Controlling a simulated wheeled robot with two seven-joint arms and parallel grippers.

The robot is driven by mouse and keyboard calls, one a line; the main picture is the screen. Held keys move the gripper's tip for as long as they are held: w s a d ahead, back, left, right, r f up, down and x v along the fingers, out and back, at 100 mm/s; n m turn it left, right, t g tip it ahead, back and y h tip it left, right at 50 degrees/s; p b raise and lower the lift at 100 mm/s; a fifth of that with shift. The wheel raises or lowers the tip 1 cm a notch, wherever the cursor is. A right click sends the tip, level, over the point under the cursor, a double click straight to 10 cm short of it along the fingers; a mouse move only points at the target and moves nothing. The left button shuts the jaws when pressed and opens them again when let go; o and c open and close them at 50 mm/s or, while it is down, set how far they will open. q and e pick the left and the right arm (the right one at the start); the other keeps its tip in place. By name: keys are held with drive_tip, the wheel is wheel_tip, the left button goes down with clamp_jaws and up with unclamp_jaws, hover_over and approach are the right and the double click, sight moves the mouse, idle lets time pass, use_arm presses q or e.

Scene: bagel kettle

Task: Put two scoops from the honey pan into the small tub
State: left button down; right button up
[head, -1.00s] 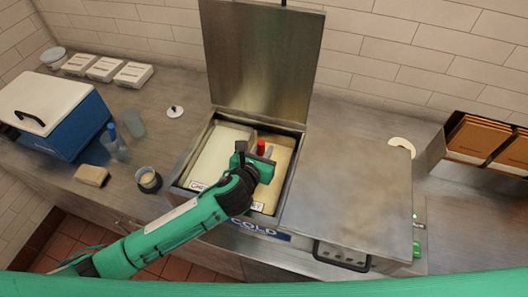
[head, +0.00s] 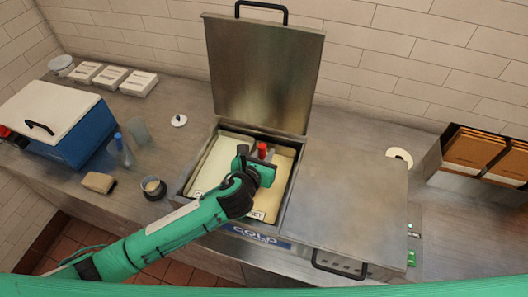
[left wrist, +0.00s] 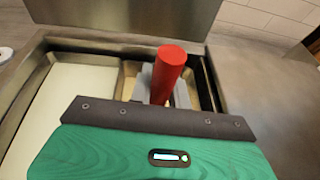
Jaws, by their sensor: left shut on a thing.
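My left gripper (head: 262,160) is shut on the red handle (head: 262,150) of a scoop. In the left wrist view the red handle (left wrist: 168,72) rises between the grey fingers (left wrist: 160,86). Both are over the right-hand pan (head: 283,160) of the open cold well; its front label is only partly readable. The scoop's bowl is hidden, so I cannot tell what it holds. A small dark tub (head: 153,187) with pale contents or lining stands on the counter left of the well. My right gripper is not in view.
A pale left pan (head: 218,165) sits beside it. The raised lid (head: 264,75) stands behind the well. A blue cooler (head: 80,140), clear cups (head: 120,150) and a tan block (head: 98,182) are at the left. The closed steel cover (head: 350,200) is at the right.

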sight(264, 146)
use_arm(q)
drive_tip(key=r+p, duration=0.4)
drive_tip(key=s+r+p, duration=0.1)
drive_tip(key=shift+d+r+p, duration=0.1)
drive_tip(key=shift+r+p, duration=0.3)
drive_tip(key=shift+s+r, duration=0.1)
drive_tip(key=shift+r, duration=0.1)
drive_tip(key=r, duration=0.4)
drive_tip(key=shift+s+d, duration=0.1)
drive_tip(key=shift+s, duration=0.3)
